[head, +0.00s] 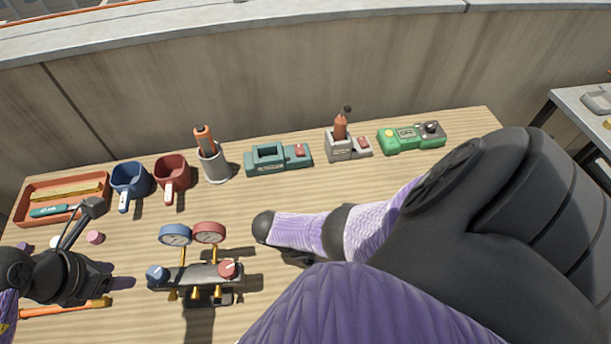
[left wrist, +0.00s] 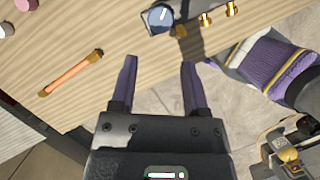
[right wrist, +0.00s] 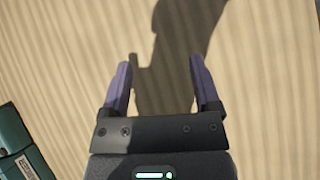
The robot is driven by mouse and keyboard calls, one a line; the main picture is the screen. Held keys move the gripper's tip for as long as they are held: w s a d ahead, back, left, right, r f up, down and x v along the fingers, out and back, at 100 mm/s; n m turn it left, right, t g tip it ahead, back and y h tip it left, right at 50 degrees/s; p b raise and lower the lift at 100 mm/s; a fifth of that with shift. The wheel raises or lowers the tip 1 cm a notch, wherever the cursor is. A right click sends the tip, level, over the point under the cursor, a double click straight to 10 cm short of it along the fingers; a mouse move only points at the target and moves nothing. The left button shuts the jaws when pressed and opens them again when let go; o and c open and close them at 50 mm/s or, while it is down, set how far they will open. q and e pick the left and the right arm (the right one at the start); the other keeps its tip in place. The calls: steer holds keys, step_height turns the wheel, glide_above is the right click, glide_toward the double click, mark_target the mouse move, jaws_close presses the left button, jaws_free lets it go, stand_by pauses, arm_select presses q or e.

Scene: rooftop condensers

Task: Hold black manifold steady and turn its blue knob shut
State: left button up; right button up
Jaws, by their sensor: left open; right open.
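The black manifold (head: 192,277) stands on the wooden table at front left in the head view, with a blue gauge (head: 175,235) and a red gauge (head: 209,233) above it. Its blue knob (head: 157,276) is at the left end and its red knob (head: 229,269) at the right; brass fittings show below. My left gripper (head: 112,282) is left of the blue knob, apart from it. In the left wrist view my left gripper (left wrist: 157,64) is open and empty, with the blue knob (left wrist: 160,18) beyond its fingertips. My right gripper (right wrist: 163,68) is open and empty over bare tabletop.
An orange-handled tool (head: 75,307) lies at the front left. Along the back are a red tray (head: 30,205), blue mug (head: 130,183), red mug (head: 172,177), grey cup (head: 215,165), teal device (head: 262,160) and green device (head: 408,140). My right arm covers the table's right side.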

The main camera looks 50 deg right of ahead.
steer(key=w+a+r+t+y, duration=0.1)
steer(key=w+a+r+t, duration=0.1)
steer(key=w+a+r, duration=0.3)
steer(key=w+r+t+y, duration=0.1)
steer(key=w+r, duration=0.1)
steer(key=w, duration=0.5)
step_height(320, 180, up, 12)
steer(key=n+t+y, duration=0.2)
steer(key=t+y, duration=0.1)
steer(key=y, duration=0.1)
glide_above(196, 226)
steer(key=shift+r, duration=0.1)
step_height(196, 226, down, 8)
steer(key=shift+f, duration=0.8)
steer(key=shift+c, duration=0.3)
jaws_close()
steer(key=shift+w, duration=0.1)
